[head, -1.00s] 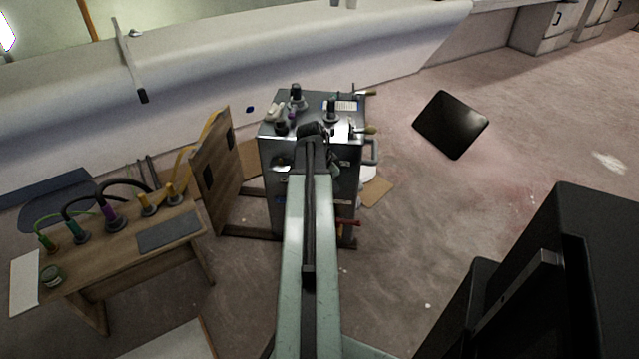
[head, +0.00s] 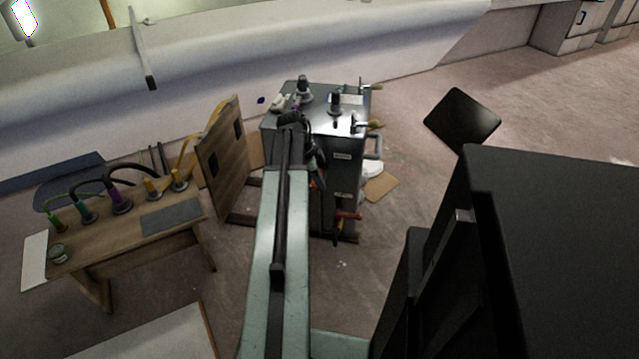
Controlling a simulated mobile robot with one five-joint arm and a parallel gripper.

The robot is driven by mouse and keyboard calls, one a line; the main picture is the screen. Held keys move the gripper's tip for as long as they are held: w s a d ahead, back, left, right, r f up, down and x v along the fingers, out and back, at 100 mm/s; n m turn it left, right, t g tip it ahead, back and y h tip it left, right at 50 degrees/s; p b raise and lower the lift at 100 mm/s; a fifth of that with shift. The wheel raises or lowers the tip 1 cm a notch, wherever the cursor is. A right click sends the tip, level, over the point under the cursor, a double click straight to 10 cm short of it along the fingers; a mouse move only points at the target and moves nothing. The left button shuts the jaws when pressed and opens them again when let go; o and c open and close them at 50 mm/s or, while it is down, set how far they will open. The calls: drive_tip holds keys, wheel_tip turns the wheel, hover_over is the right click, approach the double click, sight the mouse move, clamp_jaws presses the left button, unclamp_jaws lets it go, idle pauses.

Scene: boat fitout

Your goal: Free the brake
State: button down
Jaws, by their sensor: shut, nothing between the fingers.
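A grey metal cabinet (head: 342,175) stands on a dark base in the middle of the head view. A red lever (head: 347,216) sticks out low on its right side; I cannot tell for certain whether this is the brake. My gripper (head: 319,181) is small and partly hidden at the end of my arm, in front of the cabinet's near face. It looks shut and empty, higher and to the left of the red lever. My arm covers the cabinet's left part.
A wooden bench (head: 110,232) with several coloured cable plugs stands at the left. An upright wooden panel (head: 222,160) is close beside the cabinet's left side. A dark tilted panel (head: 462,120) is at the right. A white hull (head: 240,65) runs behind. Floor right of the cabinet is mostly clear.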

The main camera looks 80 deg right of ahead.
idle(0.6)
drive_tip(key=p+v, duration=0.9)
drive_tip(key=v, duration=0.1)
drive_tip(key=shift+d, duration=0.3)
